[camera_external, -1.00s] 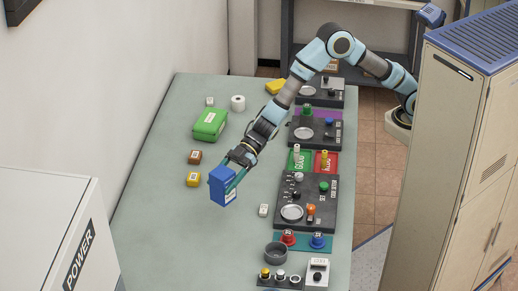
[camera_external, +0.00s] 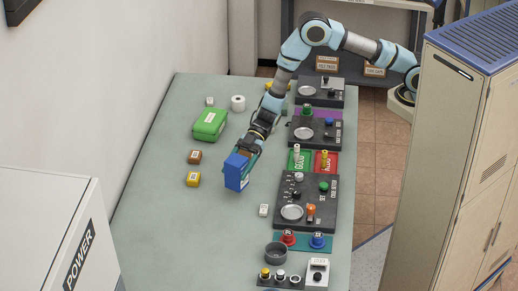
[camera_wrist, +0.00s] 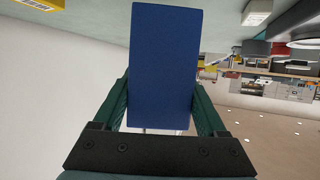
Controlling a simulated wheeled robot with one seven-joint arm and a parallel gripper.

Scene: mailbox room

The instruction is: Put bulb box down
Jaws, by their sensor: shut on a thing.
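The bulb box is a blue box (camera_external: 236,172) in the external view, held upright at or just above the grey-green table (camera_external: 165,235); I cannot tell whether its bottom touches. My gripper (camera_external: 246,155) is shut on it from above. In the wrist view the blue box (camera_wrist: 165,65) fills the middle between the two green fingers of my gripper (camera_wrist: 163,105). The box's underside is hidden.
A yellow block (camera_external: 193,179) and a brown block (camera_external: 195,157) lie left of the box. A green case (camera_external: 210,123) lies behind them. A dark tester panel (camera_external: 304,203) and a small white block (camera_external: 263,210) are to the right. The front left table is clear.

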